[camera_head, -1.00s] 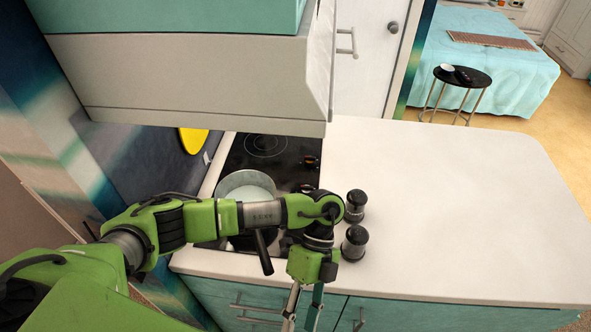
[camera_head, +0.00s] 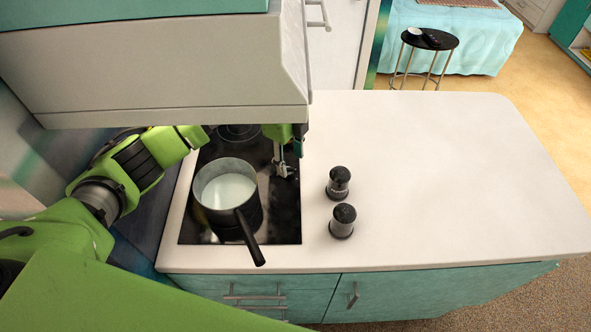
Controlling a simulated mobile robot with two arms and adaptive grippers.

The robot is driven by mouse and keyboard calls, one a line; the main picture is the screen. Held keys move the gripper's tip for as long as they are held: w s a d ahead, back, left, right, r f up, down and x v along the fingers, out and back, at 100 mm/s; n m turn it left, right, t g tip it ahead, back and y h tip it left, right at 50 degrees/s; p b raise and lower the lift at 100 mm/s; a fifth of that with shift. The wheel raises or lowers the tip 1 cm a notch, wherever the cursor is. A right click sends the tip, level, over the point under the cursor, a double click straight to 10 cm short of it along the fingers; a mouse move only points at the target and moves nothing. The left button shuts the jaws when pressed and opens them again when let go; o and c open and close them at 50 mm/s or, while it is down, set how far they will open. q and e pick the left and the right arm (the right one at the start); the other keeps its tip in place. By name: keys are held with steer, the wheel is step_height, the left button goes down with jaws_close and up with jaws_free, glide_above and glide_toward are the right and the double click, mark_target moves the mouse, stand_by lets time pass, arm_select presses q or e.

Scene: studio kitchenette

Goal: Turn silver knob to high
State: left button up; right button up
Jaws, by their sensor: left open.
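My left arm reaches in from the left and passes behind the pot, under the cabinet. Its gripper (camera_head: 286,168) points down over the right side of the black cooktop (camera_head: 285,228), where the knobs are. It is open. The silver knob cannot be told apart from the gripper's silver fingertips, so I cannot tell whether they touch it or how it is turned. A pot (camera_head: 222,165) with white liquid stands on the cooktop, its black handle towards the front. My right gripper is out of view.
Two dark shakers (camera_head: 339,183) stand on the white counter (camera_head: 440,190) just right of the cooktop. An overhead cabinet (camera_head: 170,95) hangs low above the arm and hides part of it. The counter to the right is clear.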

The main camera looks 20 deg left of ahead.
mark_target(288, 169)
arm_select(q)
steer(key=shift+w+a+r, duration=0.2)
steer(key=shift+w+a, duration=0.35)
steer(key=shift+a, duration=0.05)
steer(key=shift+w+a+f, duration=0.1)
steer(key=shift+w+f, duration=0.05)
steer(key=shift+f, duration=0.1)
steer(key=f+p, duration=0.1)
steer(key=f, duration=0.3)
steer(key=f+p, duration=0.1)
steer(key=f, duration=0.1)
steer(key=shift+w+p, duration=0.25)
steer(key=shift+p, duration=0.1)
steer(key=shift+a+f, duration=0.1)
steer(key=shift+f, duration=0.45)
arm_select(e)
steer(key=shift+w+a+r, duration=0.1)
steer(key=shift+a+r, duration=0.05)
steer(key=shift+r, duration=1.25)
arm_select(q)
steer(key=c, duration=1.1)
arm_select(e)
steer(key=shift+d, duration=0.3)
